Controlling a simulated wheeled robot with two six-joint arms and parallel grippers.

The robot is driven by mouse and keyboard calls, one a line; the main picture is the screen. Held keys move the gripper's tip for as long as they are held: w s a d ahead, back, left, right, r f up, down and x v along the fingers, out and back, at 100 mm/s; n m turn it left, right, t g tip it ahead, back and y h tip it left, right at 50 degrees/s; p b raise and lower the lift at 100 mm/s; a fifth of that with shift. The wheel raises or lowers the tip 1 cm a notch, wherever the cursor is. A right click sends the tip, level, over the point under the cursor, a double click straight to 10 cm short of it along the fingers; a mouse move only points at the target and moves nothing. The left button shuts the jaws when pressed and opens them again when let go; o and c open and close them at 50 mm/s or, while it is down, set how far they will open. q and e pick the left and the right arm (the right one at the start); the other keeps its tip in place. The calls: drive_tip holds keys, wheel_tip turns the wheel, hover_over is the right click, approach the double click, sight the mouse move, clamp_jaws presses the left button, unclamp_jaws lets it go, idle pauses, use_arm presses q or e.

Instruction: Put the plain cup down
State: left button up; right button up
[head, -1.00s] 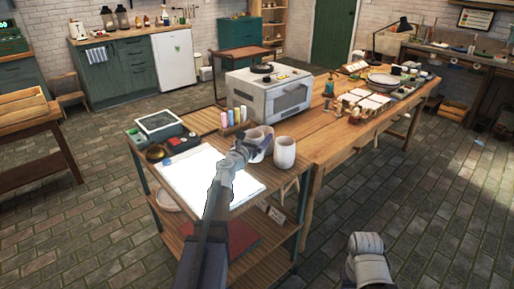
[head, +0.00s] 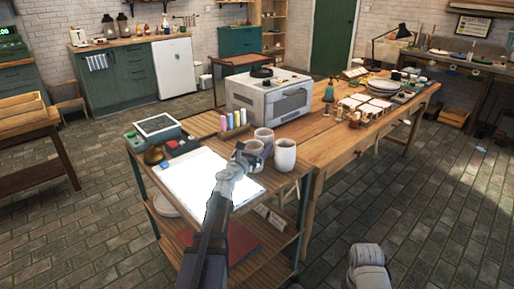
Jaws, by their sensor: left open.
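Three pale cups stand close together on the near wooden table, right of the white sheet. One cup (head: 284,156) is fully visible at the right, upright. Another cup (head: 264,137) stands behind it to the left. A third cup (head: 254,147) is partly hidden by my left gripper (head: 245,156). I cannot tell which of them is the plain one. My left gripper is open, right beside the third cup; whether it touches the cup is unclear.
The white sheet (head: 205,180) lies left of the cups, with a grey device (head: 158,130) behind it. Coloured bottles (head: 232,121) and a white oven (head: 268,98) stand behind the cups. The long table (head: 340,135) has free wood right of the cups.

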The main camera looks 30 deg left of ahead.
use_arm(q)
drive_tip(key=shift+r, duration=0.3)
drive_tip(key=s, duration=1.2)
drive_tip(key=shift+f, duration=0.15)
